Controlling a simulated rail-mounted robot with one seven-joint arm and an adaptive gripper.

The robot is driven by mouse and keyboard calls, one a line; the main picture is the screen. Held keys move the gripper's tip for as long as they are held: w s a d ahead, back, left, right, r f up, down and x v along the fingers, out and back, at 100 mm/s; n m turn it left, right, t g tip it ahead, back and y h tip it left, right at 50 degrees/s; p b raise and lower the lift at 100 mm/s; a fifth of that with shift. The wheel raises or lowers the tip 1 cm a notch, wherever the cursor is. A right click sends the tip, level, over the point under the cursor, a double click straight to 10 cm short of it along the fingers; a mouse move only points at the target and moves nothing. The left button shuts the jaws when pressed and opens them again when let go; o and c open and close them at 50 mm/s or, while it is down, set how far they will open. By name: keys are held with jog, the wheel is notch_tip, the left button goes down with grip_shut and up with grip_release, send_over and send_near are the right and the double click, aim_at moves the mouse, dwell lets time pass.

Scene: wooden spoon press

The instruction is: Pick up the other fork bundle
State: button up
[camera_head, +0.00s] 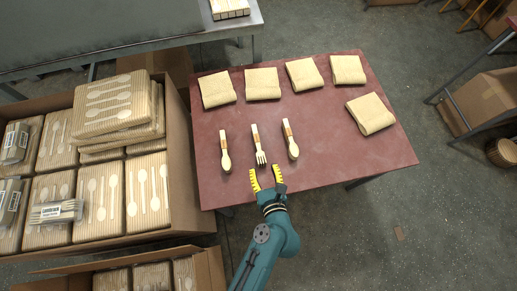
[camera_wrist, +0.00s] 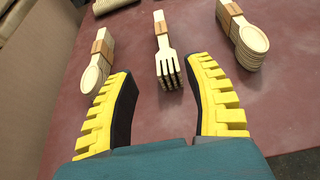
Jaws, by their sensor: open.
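One wooden fork bundle (camera_head: 258,144) with a brown band lies on the red table, between two wooden spoon bundles. My gripper (camera_head: 266,175) is open and empty at the table's front edge, just short of the fork tines. In the wrist view the fork bundle (camera_wrist: 166,52) lies ahead, between and beyond the yellow fingers of my gripper (camera_wrist: 163,90), tines toward me. A spoon bundle (camera_head: 225,152) is left of it and another spoon bundle (camera_head: 291,140) is right of it. Both also show in the wrist view, left (camera_wrist: 97,66) and right (camera_wrist: 243,38).
Several folded tan packets (camera_head: 262,84) line the back of the red table (camera_head: 320,168), with one (camera_head: 370,114) at the right. A large carton (camera_head: 178,160) of packed cutlery stands close to the table's left. The table's front right is clear.

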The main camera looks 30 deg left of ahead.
aim_at(259, 149)
jog(key=b+x, duration=0.2)
jog(key=x, duration=0.5)
jog(key=b+x, duration=0.2)
jog(key=x, duration=0.1)
jog(key=b+x, duration=0.1)
jog(key=b, duration=0.1)
jog(key=shift+w+f, duration=0.35)
jog(key=shift+f, duration=0.15)
jog(key=shift+w+a, duration=0.1)
jog(key=shift+w, duration=0.1)
jog(key=shift+s+r, duration=0.1)
grip_shut()
